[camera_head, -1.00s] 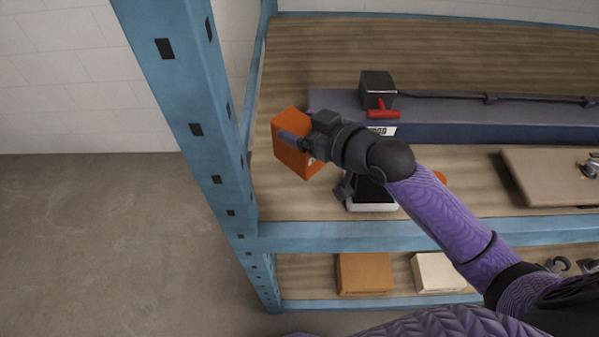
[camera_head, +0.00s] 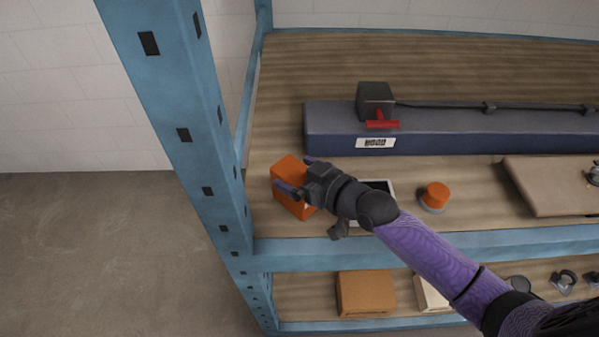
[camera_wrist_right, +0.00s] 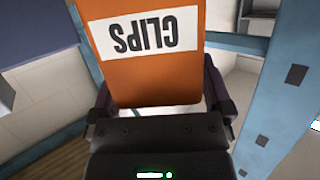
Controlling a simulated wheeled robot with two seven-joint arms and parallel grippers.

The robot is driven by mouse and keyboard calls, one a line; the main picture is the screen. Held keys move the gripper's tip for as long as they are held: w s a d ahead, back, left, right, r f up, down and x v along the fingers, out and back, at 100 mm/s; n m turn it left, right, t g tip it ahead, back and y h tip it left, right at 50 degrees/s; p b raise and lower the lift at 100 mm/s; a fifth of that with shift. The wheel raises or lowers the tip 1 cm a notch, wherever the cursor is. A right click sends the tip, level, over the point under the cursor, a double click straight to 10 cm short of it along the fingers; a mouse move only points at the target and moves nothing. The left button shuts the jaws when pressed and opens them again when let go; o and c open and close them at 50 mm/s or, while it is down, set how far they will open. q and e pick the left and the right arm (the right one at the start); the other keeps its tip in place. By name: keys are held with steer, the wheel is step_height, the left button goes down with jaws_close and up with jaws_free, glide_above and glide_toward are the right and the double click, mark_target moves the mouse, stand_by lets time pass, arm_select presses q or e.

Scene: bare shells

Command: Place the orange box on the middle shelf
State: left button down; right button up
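The orange box (camera_head: 290,176) is at the left end of the upper visible shelf (camera_head: 275,80), near the blue post. My right gripper (camera_head: 297,176) has a finger on each side of it and is shut on it. In the right wrist view the orange box (camera_wrist_right: 150,82) fills the space between the fingers, with a white label reading "CLIPS" upside down. I cannot tell whether the box touches the shelf boards. A lower shelf (camera_head: 320,285) shows below the front beam. Which level is the middle one is not clear. My left gripper is not in view.
A long blue-grey case (camera_head: 450,135) lies behind the box. A dark device with a white rim (camera_head: 388,185) is partly hidden by my gripper. An orange knob (camera_head: 435,194) and a brown board (camera_head: 550,185) are to the right. A brown carton (camera_head: 366,294) stands below. The blue post (camera_head: 185,110) is close on the left.

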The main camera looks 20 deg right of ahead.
steer(key=p+v, duration=0.2)
steer(key=v, duration=1)
